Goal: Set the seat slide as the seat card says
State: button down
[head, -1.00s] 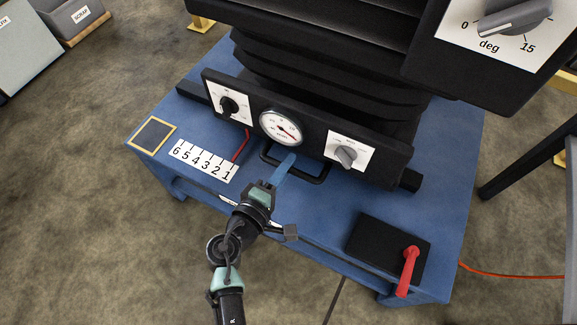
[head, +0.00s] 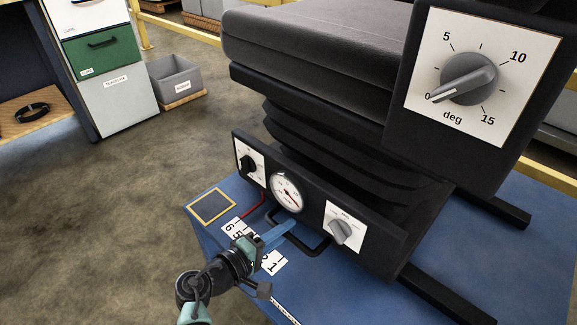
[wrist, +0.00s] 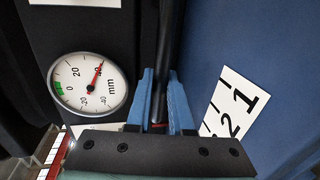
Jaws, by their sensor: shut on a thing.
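The black slide bar (head: 315,245) loops out below the front panel of the seat (head: 310,40). My gripper (head: 278,235) is shut on it; in the wrist view the blue fingertips (wrist: 163,97) pinch the dark bar (wrist: 170,45). A white number scale (head: 274,263) marked 1 to 6 lies on the blue base, its middle hidden by my gripper. A thin red pointer (head: 258,210) reaches down near its 5 and 6 end; the exact number is unclear. No readable seat card shows.
The panel has a round mm gauge (head: 287,192), needle near 40 in the wrist view, between a black knob (head: 248,163) and a grey knob (head: 340,232). A large degree knob (head: 470,78) points near 0. A yellow-framed dark square (head: 213,206) lies left of the scale.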

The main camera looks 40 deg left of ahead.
jog(key=shift+s+a, duration=0.25)
jog(key=shift+a, duration=0.05)
jog(key=c, duration=0.9)
grip_release()
jog(key=shift+o, duration=0.5)
jog(key=shift+d, duration=0.2)
jog(key=p+v, duration=0.6)
jog(key=v, duration=0.7)
